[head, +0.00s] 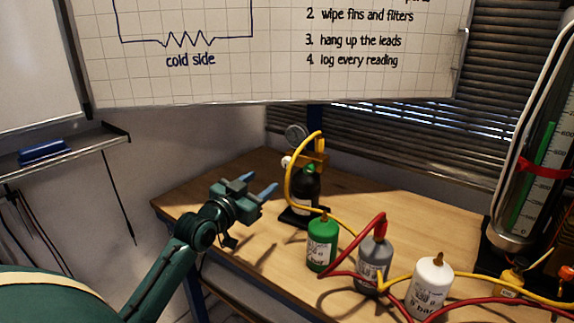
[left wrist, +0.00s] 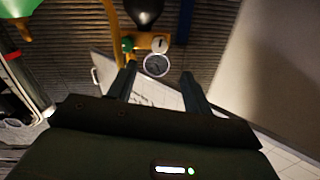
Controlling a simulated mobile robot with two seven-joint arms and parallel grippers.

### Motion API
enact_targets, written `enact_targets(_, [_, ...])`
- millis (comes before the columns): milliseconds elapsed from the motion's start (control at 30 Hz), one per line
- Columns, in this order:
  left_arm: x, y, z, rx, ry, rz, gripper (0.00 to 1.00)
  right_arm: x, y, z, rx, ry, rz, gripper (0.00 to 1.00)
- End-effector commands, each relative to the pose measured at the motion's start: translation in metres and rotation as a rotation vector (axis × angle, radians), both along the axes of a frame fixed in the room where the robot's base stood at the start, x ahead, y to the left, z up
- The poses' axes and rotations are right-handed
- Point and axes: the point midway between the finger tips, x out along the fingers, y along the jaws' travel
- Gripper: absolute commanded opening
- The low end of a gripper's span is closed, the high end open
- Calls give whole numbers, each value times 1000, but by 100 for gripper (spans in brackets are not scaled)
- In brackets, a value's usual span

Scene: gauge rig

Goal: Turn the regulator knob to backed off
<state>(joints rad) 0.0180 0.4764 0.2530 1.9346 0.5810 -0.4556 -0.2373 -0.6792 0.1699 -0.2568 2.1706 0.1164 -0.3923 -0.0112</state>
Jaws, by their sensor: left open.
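The regulator (head: 313,158) is a yellow-brass block on top of a small black cylinder (head: 306,188) on the table. A small white knob (head: 286,161) faces left from it; in the left wrist view the knob (left wrist: 160,44) carries a dark mark whose setting I cannot read. A round gauge (head: 297,135) sits above the block, and a green part (left wrist: 127,45) is beside it. My left gripper (head: 257,184) is open and empty, left of the regulator and apart from it. In the left wrist view the gauge shows between its fingers (left wrist: 158,72). My right gripper is not in view.
Green (head: 322,243), grey (head: 374,262) and white (head: 431,288) bottles stand front right of the regulator, with yellow and red hoses among them. A tall clear column (head: 525,150) stands at the right. The table (head: 195,193) is clear at its left end.

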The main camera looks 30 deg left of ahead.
Motion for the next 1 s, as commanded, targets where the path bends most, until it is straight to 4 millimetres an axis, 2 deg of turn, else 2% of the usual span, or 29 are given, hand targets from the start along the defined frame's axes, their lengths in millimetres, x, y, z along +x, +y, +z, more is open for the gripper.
enact_targets(300, [67,1,2,-1,-2,1,50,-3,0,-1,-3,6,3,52])
enact_targets(500, [99,2,1,-1,-1,0,50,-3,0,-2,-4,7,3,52])
enact_targets(700, [113,1,0,0,0,0,50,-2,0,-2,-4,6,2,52])
enact_targets(1000, [114,2,0,1,1,0,50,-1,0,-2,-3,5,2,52])
